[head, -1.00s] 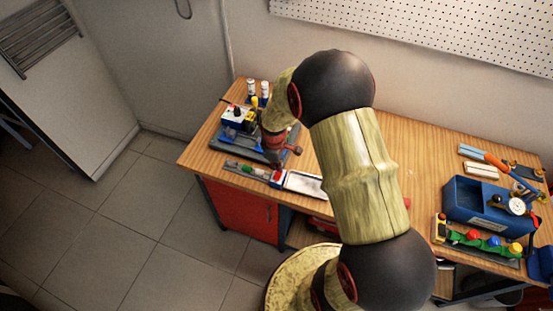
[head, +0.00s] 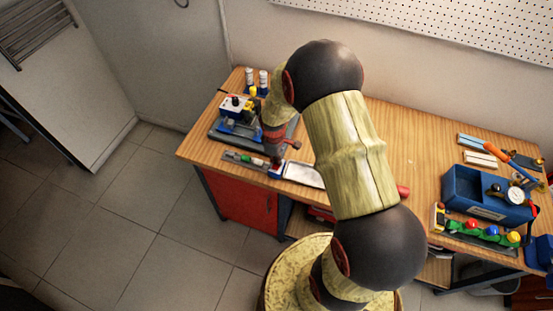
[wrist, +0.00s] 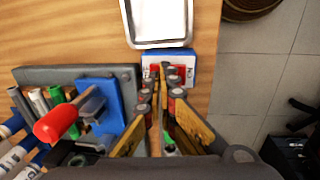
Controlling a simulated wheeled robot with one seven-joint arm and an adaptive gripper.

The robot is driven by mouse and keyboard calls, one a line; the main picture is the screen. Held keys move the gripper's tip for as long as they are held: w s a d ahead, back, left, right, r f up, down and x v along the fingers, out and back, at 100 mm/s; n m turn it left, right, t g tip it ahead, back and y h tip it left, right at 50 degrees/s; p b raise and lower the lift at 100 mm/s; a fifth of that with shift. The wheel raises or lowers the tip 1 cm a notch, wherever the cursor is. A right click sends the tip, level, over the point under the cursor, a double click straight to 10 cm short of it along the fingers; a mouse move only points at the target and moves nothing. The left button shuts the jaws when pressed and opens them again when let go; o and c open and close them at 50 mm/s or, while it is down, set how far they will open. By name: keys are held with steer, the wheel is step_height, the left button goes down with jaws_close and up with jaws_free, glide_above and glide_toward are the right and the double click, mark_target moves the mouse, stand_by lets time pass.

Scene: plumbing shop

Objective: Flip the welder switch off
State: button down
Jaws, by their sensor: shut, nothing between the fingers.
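The switch box, a small white block with blue sides (wrist: 187,58), lies ahead of my fingertips in the wrist view. A bit of red shows on its face; the fingers hide most of the switch, so its position cannot be told. The box also shows at the table's front edge in the head view (head: 276,172). My gripper (wrist: 164,72) is shut and empty, its fingertips over the middle of the box. Whether they touch it cannot be told. In the head view my gripper (head: 274,153) points down just above the box.
A metal tray (wrist: 157,22) lies right beyond the box. A grey fixture with a blue block (wrist: 98,98) and a red-handled tool (wrist: 55,123) stand close at left. At the table's right end are a blue toolbox (head: 462,190) and a valve rack. The middle tabletop is partly clear.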

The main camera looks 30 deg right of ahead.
steer(key=shift+s+a, duration=0.55)
steer(key=shift+a, duration=0.15)
steer(key=shift+r, duration=0.15)
steer(key=shift+w+r+p, duration=0.15)
steer(key=shift+r+p, duration=0.15)
steer(key=shift+p, duration=0.05)
step_height(320, 180, up, 13)
steer(key=s+a+p, duration=0.1)
steer(key=p, duration=0.1)
steer(key=shift+s+a, duration=0.15)
stand_by(0.4)
